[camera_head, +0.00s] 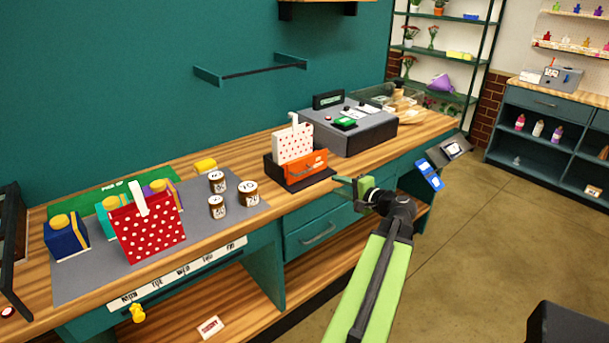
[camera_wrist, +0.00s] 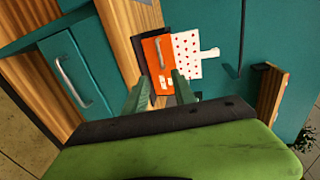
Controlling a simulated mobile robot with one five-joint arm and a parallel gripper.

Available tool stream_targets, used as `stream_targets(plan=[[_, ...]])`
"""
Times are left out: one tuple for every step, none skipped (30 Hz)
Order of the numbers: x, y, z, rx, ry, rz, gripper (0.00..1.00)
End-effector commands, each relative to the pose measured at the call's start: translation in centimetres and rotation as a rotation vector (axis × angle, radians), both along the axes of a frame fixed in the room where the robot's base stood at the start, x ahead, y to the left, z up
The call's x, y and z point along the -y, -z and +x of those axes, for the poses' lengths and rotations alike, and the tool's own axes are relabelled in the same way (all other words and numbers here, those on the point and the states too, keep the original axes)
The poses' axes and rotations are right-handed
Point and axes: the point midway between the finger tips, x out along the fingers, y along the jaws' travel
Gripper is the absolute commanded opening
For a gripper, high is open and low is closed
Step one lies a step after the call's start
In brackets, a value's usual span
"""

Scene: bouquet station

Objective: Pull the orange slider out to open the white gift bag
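The white gift bag (camera_head: 293,147) with red dots and a white handle stands upright in a dark holder on the wooden counter. The orange slider (camera_head: 306,169), with a small metal handle, is at the holder's front, before the bag. My gripper (camera_head: 345,183) is to the right of the slider, apart from it. The wrist view shows the orange slider (camera_wrist: 152,58) beyond and between my two green fingers (camera_wrist: 159,92), with the white bag (camera_wrist: 187,55) behind it. The fingers are spread with nothing between them.
A grey register-like machine (camera_head: 355,130) stands right of the holder. Lidded jars (camera_head: 217,206) and a red dotted bag (camera_head: 146,228) sit on a grey mat to the left. A drawer with a metal handle (camera_head: 318,234) is below the counter edge. Open floor lies at right.

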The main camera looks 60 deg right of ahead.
Motion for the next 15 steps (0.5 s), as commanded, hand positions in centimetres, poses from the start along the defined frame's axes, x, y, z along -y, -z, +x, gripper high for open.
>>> stream_targets(plan=[[0.1, 0.1, 0.3, -0.001, -0.001, 0.001, 0.32], [0.3, 0.2, 0.6, -0.001, -0.002, 0.001, 0.32], [0.5, 0.4, 1.1, -0.001, -0.003, 0.000, 0.32], [0.6, 0.6, 1.6, -0.001, -0.003, 0.000, 0.32], [0.8, 0.7, 2.2, -0.002, -0.003, 0.000, 0.32], [1.1, 1.0, 3.0, -0.002, -0.004, 0.000, 0.32], [1.4, 1.2, 3.8, -0.002, -0.004, 0.000, 0.32], [1.7, 1.3, 4.5, -0.002, -0.003, -0.001, 0.32], [2.0, 1.6, 5.4, -0.004, -0.005, -0.001, 0.32], [2.2, 1.7, 6.2, -0.004, -0.004, -0.001, 0.32], [2.5, 1.9, 6.8, -0.004, -0.004, -0.001, 0.32], [2.8, 2.1, 7.8, -0.003, -0.004, 0.000, 0.32], [3.0, 2.3, 8.5, -0.003, -0.003, 0.000, 0.32], [3.3, 2.5, 9.2, -0.003, -0.003, 0.000, 0.32], [3.6, 2.7, 10.2, -0.003, -0.003, 0.000, 0.32]])
